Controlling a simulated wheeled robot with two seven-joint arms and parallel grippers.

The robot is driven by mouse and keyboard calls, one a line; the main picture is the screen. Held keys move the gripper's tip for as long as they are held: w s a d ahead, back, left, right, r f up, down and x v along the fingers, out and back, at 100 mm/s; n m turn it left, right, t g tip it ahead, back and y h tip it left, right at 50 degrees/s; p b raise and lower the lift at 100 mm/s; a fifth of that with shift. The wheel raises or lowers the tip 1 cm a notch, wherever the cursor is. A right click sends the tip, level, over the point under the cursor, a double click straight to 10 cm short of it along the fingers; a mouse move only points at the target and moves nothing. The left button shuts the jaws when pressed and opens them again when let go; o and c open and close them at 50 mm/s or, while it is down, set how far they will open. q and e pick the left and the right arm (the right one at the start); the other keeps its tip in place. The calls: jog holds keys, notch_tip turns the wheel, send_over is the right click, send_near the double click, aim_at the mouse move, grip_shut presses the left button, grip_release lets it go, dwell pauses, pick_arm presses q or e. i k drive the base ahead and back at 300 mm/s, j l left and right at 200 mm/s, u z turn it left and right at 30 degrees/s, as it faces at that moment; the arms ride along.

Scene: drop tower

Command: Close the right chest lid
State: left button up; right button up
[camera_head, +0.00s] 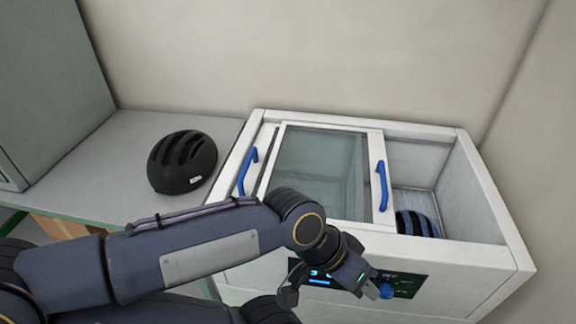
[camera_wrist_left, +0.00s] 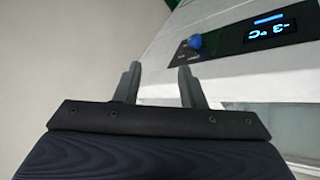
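The white chest (camera_head: 470,265) stands at the right against the wall. Its sliding glass lid (camera_head: 320,160) with a blue handle (camera_head: 382,186) sits over the left and middle, and the right part of the chest is open. A second blue handle (camera_head: 248,172) is at the left side. A blue and black helmet (camera_head: 415,224) lies inside the open right part. My left gripper (camera_head: 335,292) is in front of the chest's front panel, below the rim. In the left wrist view its two fingers (camera_wrist_left: 158,85) are apart with nothing between them. My right gripper is not in view.
A black helmet (camera_head: 182,162) rests on the grey table (camera_head: 105,165) left of the chest. A grey cabinet (camera_head: 50,85) stands at the far left. The front panel has a display (camera_wrist_left: 270,30) reading -3 °C and a blue knob (camera_wrist_left: 195,42).

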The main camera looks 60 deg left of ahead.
aim_at(383, 217)
jog(key=k+u, duration=0.15)
jog(key=u, duration=1.5)
jog(key=i+j+u, duration=0.2)
jog(key=i+u, duration=0.15)
jog(key=i, duration=0.25)
